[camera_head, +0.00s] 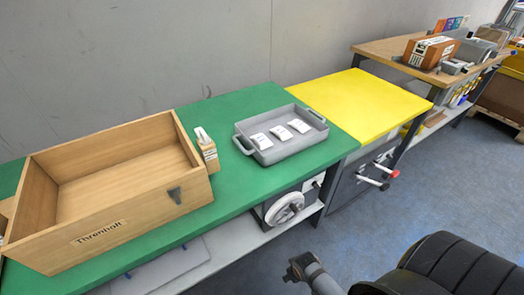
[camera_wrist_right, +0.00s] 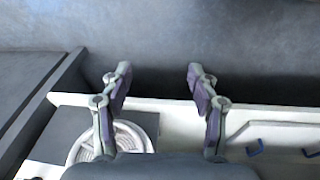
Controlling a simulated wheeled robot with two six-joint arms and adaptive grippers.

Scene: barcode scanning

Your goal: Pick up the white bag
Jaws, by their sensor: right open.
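Three small white bags lie side by side in a grey tray (camera_head: 270,157) on the green table: a left one (camera_head: 261,141), a middle one (camera_head: 279,132) and a right one (camera_head: 299,126). They have small dark print on them. My right gripper (camera_wrist_right: 157,78) shows in the right wrist view with its two fingers wide apart and nothing between them. It is away from the tray, and no bag shows in that view. My left gripper is not in view.
A wooden box (camera_head: 118,214) labelled "Threnholt" stands left of the tray. A small wooden holder with a white item (camera_head: 206,149) stands between them. A yellow tabletop (camera_head: 358,100) to the right is clear. A white round wheel (camera_head: 285,208) sits below the green table.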

